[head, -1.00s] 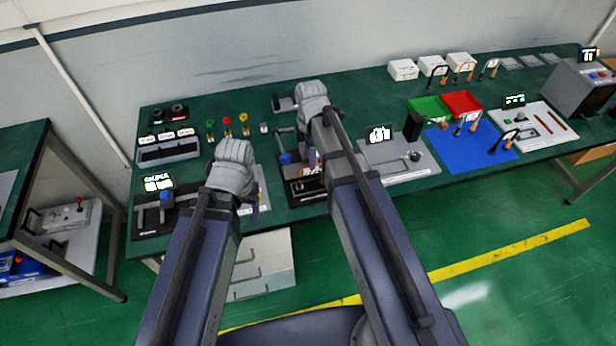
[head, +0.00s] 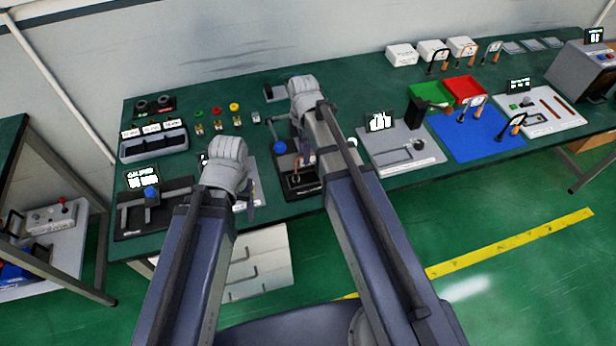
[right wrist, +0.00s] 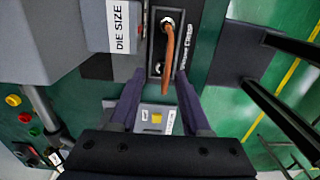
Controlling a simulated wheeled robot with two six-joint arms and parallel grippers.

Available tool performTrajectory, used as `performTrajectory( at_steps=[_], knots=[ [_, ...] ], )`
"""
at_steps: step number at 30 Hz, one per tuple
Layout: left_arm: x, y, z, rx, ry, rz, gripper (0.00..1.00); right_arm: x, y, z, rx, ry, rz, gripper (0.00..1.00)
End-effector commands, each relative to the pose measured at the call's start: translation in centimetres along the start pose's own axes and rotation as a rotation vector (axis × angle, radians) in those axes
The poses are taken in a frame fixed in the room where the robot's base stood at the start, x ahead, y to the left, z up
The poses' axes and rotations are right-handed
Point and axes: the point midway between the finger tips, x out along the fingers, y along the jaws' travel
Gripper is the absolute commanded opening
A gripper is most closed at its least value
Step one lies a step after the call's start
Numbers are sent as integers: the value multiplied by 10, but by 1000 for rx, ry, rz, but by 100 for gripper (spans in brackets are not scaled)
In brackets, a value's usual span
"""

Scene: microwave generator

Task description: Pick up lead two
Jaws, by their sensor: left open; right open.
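An orange-brown lead (right wrist: 168,52) stands at a narrow black fixture in the right wrist view; no number on it can be read. My right gripper (right wrist: 155,102) is open, its two fingers on either side of the lead's near end, with no grip visible. In the head view this gripper is mostly hidden behind its arm, over the fixture (head: 303,188). Other leads with dark hooks and orange handles stand before the white boxes (head: 438,62) and on the blue mat (head: 475,135); their labels are too small to read. My left gripper (head: 250,195) is open and empty over the front left bench.
The green bench (head: 330,85) also carries a black-based device (head: 150,205), a grey plate (head: 405,150), and red (head: 464,88) and green (head: 428,92) trays. Bare bench lies along the back.

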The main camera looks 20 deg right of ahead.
Motion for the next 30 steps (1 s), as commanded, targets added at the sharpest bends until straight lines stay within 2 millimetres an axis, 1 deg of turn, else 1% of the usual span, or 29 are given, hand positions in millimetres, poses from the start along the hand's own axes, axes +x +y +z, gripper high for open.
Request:
performTrajectory(
  at_steps=[1,3,10,14,21,24,27,30],
  knots=[
    [10,1,-1,0,0,0,69,10,0,0,0,0,0,48],
    [16,2,-1,-1,0,0,69,16,0,0,0,0,0,48],
    [17,2,-1,-1,0,0,69,18,-1,1,0,0,0,48],
    [26,2,-2,-1,0,0,69,26,-3,2,0,0,0,48],
    [55,5,-3,-1,0,0,69,56,-10,9,0,0,0,48],
    [66,6,-4,-1,0,0,69,66,-8,8,0,0,0,48],
    [70,7,-4,-1,0,0,69,70,-8,8,0,0,0,48],
    [68,6,-4,-1,0,0,69,68,-8,8,0,0,0,48]
  ],
)
